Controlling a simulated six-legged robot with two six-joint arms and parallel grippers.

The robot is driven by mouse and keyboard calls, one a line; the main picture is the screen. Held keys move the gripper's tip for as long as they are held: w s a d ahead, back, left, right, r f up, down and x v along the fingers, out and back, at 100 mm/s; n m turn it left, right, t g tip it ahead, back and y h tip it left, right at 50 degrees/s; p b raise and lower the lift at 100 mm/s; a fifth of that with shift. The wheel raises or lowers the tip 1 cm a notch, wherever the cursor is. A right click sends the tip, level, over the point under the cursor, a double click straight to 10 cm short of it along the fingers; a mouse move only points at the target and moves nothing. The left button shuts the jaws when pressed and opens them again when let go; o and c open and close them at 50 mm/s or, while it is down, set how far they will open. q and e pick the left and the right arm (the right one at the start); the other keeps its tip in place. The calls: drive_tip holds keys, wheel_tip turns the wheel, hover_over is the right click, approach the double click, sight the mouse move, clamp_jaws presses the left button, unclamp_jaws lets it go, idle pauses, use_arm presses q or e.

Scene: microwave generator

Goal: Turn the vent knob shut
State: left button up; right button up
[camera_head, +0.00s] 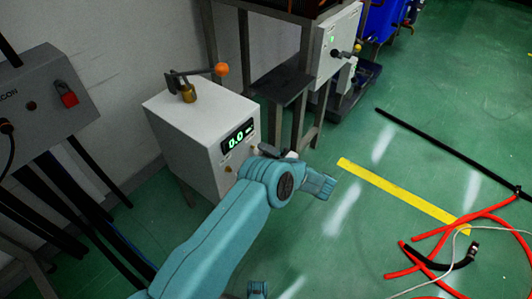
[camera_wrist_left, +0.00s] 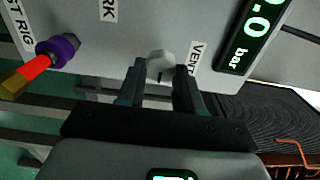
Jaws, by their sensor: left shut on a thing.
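The vent knob (camera_wrist_left: 160,66) is a small pale grey knob on the grey panel, beside a label reading VENT (camera_wrist_left: 195,57). In the left wrist view, the two dark fingers of my left gripper (camera_wrist_left: 158,80) stand on either side of the knob, shut on it. A dark line shows on the knob's face. In the head view my teal left arm reaches to the front of the white box (camera_head: 180,118), and its wrist hides the fingers and knob. The display (camera_head: 238,135) reads 0.0; it also shows in the left wrist view (camera_wrist_left: 258,28).
A lever with an orange ball (camera_head: 221,69) stands on the box. A purple-ringed fitting (camera_wrist_left: 58,48) with a red and yellow part is left of the knob. A metal frame stands behind the box. Red hoses (camera_head: 430,255) lie on the green floor at right.

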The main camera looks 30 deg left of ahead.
use_arm(q)
drive_tip(key=o, duration=1)
drive_tip(key=shift+o, duration=0.2)
drive_tip(key=s+d+p, duration=0.1)
drive_tip(key=d, duration=1.5)
drive_tip(key=shift+s+d, duration=0.15)
